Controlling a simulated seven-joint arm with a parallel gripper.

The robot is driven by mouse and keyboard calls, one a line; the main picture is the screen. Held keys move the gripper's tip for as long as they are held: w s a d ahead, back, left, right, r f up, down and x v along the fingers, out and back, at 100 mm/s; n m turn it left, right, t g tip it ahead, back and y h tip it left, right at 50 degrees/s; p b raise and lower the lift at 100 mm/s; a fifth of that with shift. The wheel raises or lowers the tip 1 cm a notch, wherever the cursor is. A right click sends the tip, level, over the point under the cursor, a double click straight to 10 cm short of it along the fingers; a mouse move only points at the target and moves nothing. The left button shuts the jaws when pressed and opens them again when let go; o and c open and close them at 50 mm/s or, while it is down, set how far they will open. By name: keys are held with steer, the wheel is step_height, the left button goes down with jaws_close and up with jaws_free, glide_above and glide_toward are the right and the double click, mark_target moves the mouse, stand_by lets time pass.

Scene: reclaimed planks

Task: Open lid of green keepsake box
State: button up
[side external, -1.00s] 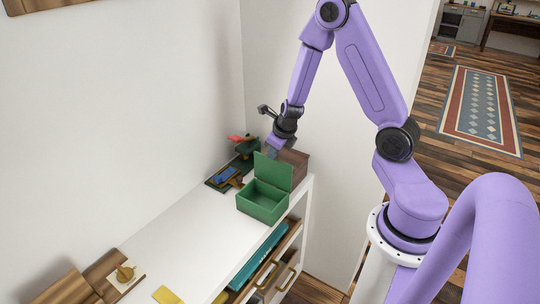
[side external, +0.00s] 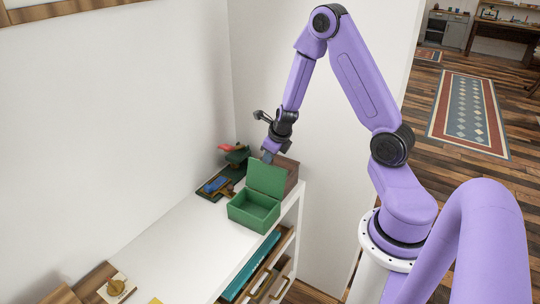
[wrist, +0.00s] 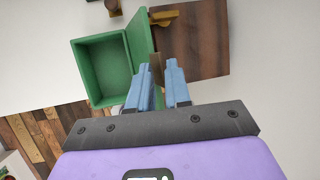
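The green keepsake box (side external: 240,213) stands near the right end of the white shelf top. Its lid (side external: 266,180) is raised, standing roughly upright at the back of the box, and the inside looks empty. In the wrist view the box (wrist: 88,73) is at upper left, with the lid (wrist: 140,38) seen nearly edge-on. My gripper (side external: 268,156) is behind the lid. Its blue fingers (wrist: 158,75) show a gap between them, with a small brown piece visible there. One finger is close to the lid; I cannot tell whether it touches.
A brown wooden box (side external: 292,176) stands close behind the green one; its brown top may be the panel in the wrist view (wrist: 195,40). A dark tray with blue and red items (side external: 215,187) lies to the left.

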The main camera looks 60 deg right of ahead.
steer(key=shift+o, duration=0.4)
steer(key=v, duration=0.7)
steer(key=shift+r, duration=0.2)
stand_by(0.4)
steer(key=shift+s, duration=0.1)
stand_by(0.4)
steer(key=s+a+r+m+t, duration=0.1)
steer(key=a+r+m, duration=0.6)
steer(key=a+m, duration=0.55)
steer(key=s+a+m+g+y, duration=0.1)
steer(key=s+a+m, duration=0.2)
steer(key=s, duration=0.4)
steer(key=s+a+r+m+g, duration=0.1)
steer(key=s+a+m, duration=0.3)
steer(key=s, duration=0.4)
steer(key=s+a+r+m+g+y, duration=0.1)
steer(key=s+a+m+g, duration=0.2)
steer(key=s, duration=0.5)
steer(key=shift+a+m+y, duration=0.2)
steer(key=shift+m+y, duration=0.1)
steer(key=shift+m, duration=0.35)
